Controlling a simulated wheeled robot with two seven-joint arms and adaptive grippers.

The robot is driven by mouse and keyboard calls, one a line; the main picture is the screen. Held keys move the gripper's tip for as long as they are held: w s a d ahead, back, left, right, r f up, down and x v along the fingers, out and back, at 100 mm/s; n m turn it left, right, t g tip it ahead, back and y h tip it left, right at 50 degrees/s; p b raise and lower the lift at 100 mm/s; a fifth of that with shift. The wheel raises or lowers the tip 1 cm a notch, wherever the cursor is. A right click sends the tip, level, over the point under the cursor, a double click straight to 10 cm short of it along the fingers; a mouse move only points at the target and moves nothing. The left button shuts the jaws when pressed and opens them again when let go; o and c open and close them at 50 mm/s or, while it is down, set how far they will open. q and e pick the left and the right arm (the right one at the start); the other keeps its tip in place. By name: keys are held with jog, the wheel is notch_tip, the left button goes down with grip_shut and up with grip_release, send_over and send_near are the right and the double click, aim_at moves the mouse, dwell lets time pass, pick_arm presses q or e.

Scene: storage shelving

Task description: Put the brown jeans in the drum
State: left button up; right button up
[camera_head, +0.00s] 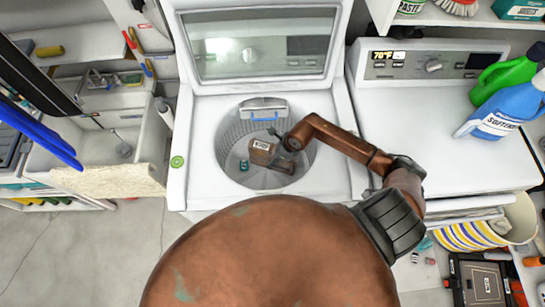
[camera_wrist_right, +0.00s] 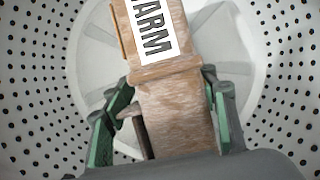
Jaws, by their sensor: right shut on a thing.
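The brown jeans (camera_head: 261,151) show as a stiff, light-brown folded piece with a white label, inside the round perforated drum (camera_head: 233,130) of the open washer. In the right wrist view the jeans (camera_wrist_right: 170,115) run between my fingers, and part of the label reads "ARM". My right gripper (camera_head: 281,152) reaches into the drum from the right and is shut on the jeans. Its green-padded fingers (camera_wrist_right: 168,97) lie on either side of them. I cannot tell whether the jeans touch the drum floor. My left gripper is out of view.
The washer's raised lid (camera_head: 262,45) stands behind the drum. A small teal item (camera_head: 244,165) lies in the drum. A second machine (camera_head: 440,125) to the right holds green and blue bottles (camera_head: 500,105). A sink (camera_head: 90,150) is at left.

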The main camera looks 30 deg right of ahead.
jog(key=shift+f+b, duration=0.35)
jog(key=shift+f, duration=0.2)
jog(key=o, duration=1.6)
jog(key=shift+r, duration=0.45)
jog(key=v, duration=1.2)
jog(key=shift+r+p, duration=0.15)
jog(key=shift+p, duration=0.25)
